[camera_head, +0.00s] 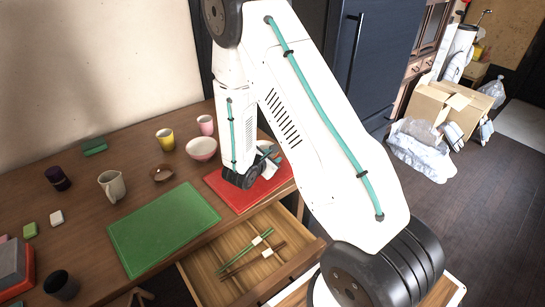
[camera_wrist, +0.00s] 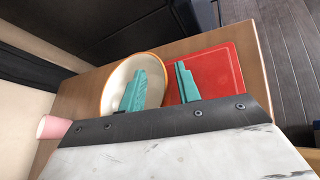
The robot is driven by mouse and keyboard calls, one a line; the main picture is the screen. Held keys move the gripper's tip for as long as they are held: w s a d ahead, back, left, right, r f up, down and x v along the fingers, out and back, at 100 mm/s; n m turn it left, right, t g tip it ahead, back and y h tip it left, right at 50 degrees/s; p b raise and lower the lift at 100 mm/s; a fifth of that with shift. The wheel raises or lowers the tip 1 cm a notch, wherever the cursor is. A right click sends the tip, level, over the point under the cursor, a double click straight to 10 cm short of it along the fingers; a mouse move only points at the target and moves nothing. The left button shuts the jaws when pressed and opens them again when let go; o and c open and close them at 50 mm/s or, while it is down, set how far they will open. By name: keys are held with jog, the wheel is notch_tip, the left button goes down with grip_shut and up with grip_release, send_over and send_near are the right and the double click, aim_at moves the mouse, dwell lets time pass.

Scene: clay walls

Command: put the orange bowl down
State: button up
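The orange bowl (camera_wrist: 114,82) shows in the wrist view with an orange rim and pale inside. It appears upright on the wooden table, beside the red mat. My gripper (camera_wrist: 160,80) has its two teal fingers apart: one over the bowl's inside, the other outside the rim, over the red mat (camera_wrist: 222,72). The rim passes between them, with a visible gap. In the head view my gripper (camera_head: 266,160) is low over the red mat (camera_head: 245,197), and my arm hides most or all of the orange bowl.
A pink-and-white bowl (camera_head: 201,149), pink cup (camera_head: 206,125), yellow cup (camera_head: 165,139) and brown dish (camera_head: 161,174) stand left of my arm. A green mat (camera_head: 163,228) lies nearer. An open drawer (camera_head: 232,291) holding chopsticks juts from the table front.

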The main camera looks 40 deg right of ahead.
jog(key=v, duration=1.1)
jog(key=s+d+r+m+g+y, duration=0.1)
jog(key=s+d+r+m+g, duration=0.15)
jog(key=s+r+m, duration=0.5)
jog(key=s+d+r+m+g+y, duration=0.1)
jog(key=s+r+m+g, duration=0.35)
jog(key=r, duration=0.65)
jog(key=s+a+r+m+t+y, duration=0.1)
jog(key=s+a+r+m+y, duration=0.2)
jog(key=s, duration=0.4)
jog(key=s+a+r+m+t+y, duration=0.1)
jog(key=s+a+r+m+y, duration=0.2)
jog(key=s+a+r+y, duration=0.2)
jog(key=s+a+y, duration=0.1)
jog(key=s+a, duration=0.2)
jog(key=shift+a+r+m+t+y, duration=0.2)
jog(key=shift+a+m+t+y, duration=0.1)
jog(key=shift+y, duration=0.1)
